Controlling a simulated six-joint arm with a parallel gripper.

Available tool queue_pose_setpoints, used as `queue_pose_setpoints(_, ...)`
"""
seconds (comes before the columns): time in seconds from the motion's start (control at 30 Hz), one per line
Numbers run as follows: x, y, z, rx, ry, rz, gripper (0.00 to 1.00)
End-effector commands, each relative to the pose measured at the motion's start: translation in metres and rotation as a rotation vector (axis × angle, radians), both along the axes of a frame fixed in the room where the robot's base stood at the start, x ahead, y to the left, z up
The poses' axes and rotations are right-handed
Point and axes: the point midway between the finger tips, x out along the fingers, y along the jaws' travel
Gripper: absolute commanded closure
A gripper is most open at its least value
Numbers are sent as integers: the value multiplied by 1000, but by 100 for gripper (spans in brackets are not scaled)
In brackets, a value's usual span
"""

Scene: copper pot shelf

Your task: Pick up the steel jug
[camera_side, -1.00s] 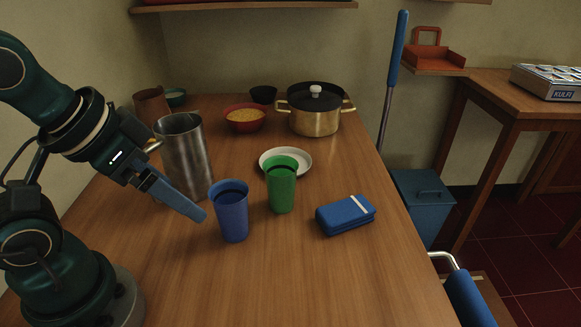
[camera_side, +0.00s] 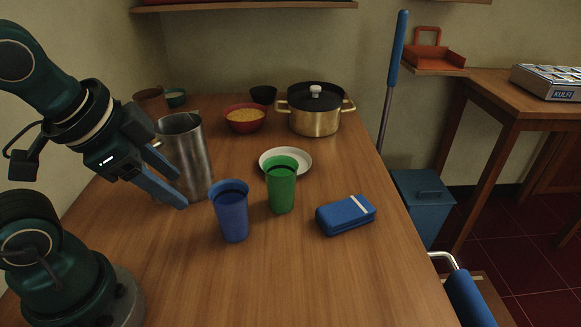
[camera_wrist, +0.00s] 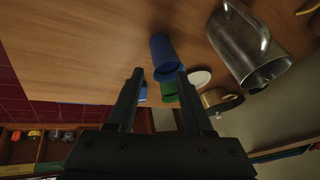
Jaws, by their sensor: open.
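The steel jug (camera_side: 190,160) stands upright on the left part of the wooden table in the side view, partly hidden by my gripper. In the wrist view the steel jug (camera_wrist: 245,50) is at the upper right, its handle showing. My gripper (camera_side: 174,191) is open and empty, its blue fingers in front of the jug and left of the blue cup. In the wrist view my gripper (camera_wrist: 158,75) has its two fingers apart, with the blue cup (camera_wrist: 163,52) beyond them and the jug off to the right. I cannot tell whether a finger touches the jug.
The blue cup (camera_side: 231,212) and green cup (camera_side: 281,187) stand right of my gripper. A white plate (camera_side: 298,162), blue case (camera_side: 345,216), red bowl (camera_side: 245,120) and brass pot (camera_side: 315,118) are further right or back. A brown cup (camera_side: 150,102) is behind the jug. The front table is clear.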

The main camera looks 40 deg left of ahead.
Motion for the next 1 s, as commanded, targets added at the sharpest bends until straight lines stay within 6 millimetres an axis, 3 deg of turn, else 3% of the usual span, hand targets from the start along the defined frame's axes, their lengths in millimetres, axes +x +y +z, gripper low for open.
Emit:
queue_pose_setpoints(0.23, 22, 57, -12, 389, 287, -454, 49)
queue_pose_setpoints(0.5, 30, 119, -44, 509, 636, -779, 49)
queue_pose_setpoints(0.63, 28, 133, -57, 479, 710, -784, 49)
queue_pose_setpoints(1.0, 19, 145, -87, 435, 753, -769, 49)
